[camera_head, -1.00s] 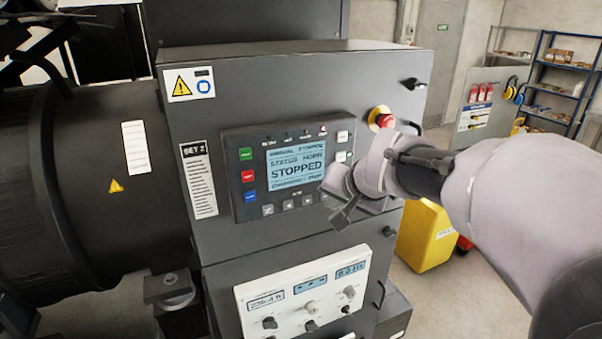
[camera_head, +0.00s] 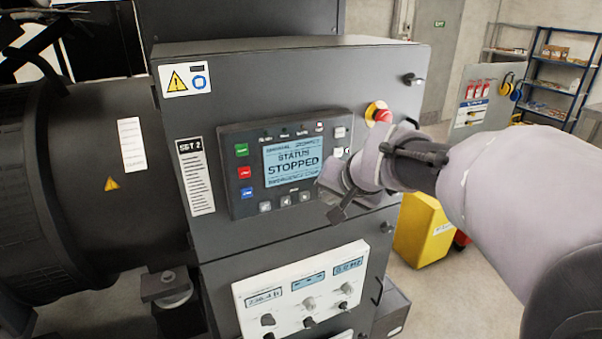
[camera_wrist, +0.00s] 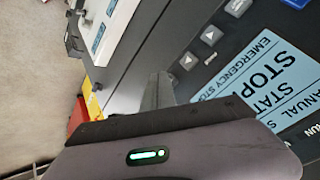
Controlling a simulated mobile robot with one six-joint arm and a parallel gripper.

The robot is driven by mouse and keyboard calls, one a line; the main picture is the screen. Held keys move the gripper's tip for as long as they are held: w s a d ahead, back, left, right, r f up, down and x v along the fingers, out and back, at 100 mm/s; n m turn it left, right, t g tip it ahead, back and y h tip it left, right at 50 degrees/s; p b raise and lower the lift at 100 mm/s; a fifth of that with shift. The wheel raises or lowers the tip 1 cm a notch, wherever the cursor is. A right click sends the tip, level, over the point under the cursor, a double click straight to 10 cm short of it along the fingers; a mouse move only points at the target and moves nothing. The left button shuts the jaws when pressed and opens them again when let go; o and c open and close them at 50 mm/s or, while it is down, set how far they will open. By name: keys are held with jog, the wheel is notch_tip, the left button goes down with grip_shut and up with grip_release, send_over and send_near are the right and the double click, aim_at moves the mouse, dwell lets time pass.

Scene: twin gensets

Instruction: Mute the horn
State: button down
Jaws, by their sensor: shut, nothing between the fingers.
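The controller panel (camera_head: 226,160) on the SET 2 cabinet has a lit blue screen (camera_head: 293,161) reading STATUS, STOPPED. The word HORN does not show on it. The screen also shows in the wrist view (camera_wrist: 262,85), with an EMERGENCY STOP line. Green, red and blue buttons run down the panel's left side, grey arrow buttons (camera_head: 285,201) along the bottom, and pale buttons (camera_head: 340,132) up the right. My gripper (camera_head: 326,194) is shut and empty at the panel's lower right and hides part of that edge. Contact with a button cannot be told.
A red emergency stop knob (camera_head: 379,113) sits on the cabinet just above my wrist. A white panel with knobs (camera_head: 318,283) is below the controller. A yellow box (camera_head: 423,229) stands on the floor behind, right of the cabinet. Shelves stand at the back right.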

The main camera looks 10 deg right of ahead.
jog(key=shift+s+d, duration=0.2)
jog(key=shift+s, duration=0.45)
jog(key=s+b, duration=0.1)
jog(key=s, duration=0.1)
jog(key=s+d+b, duration=0.1)
jog(key=s+b, duration=0.1)
jog(key=s, duration=0.1)
jog(key=shift+s+d, duration=0.3)
jog(key=shift+d, duration=0.1)
jog(key=s+a+f+g+b, duration=0.1)
jog(key=s+f+b, duration=0.6)
jog(key=f, duration=0.4)
jog(key=s+a+f+g+b, duration=0.1)
jog(key=s+a+f+b, duration=0.1)
jog(key=s+f+b, duration=0.5)
jog(key=s+a+f+b, duration=0.1)
jog(key=s+f+b, duration=0.7)
jog(key=f, duration=0.7)
jog(key=shift+a+f+n+g+b, duration=0.3)
jog(key=shift+a+g+b, duration=0.1)
jog(key=shift+b, duration=0.65)
jog(key=c, duration=2.2)
grip_release()
jog(key=shift+s, duration=0.1)
